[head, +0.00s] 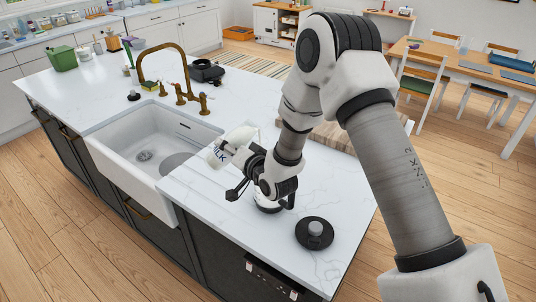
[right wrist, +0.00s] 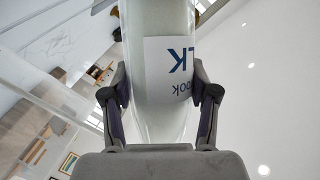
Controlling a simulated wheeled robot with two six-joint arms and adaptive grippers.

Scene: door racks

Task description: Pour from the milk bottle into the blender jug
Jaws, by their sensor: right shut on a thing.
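The milk bottle (head: 219,155) is white with a dark-lettered label and is held tilted above the island counter, beside the sink. My right gripper (head: 243,162) is shut on it. What seems to be the blender jug (head: 268,207) stands on the counter under my right gripper and wrist. Only its lower part shows; its mouth is hidden, so I cannot tell whether milk is flowing. My left gripper is not in view.
A black round lid with a grey knob (head: 314,233) lies near the counter's front right. A white sink (head: 145,150) with a brass tap (head: 180,88) is to the left. A wooden board (head: 334,138) lies behind my arm. The counter's right edge is close.

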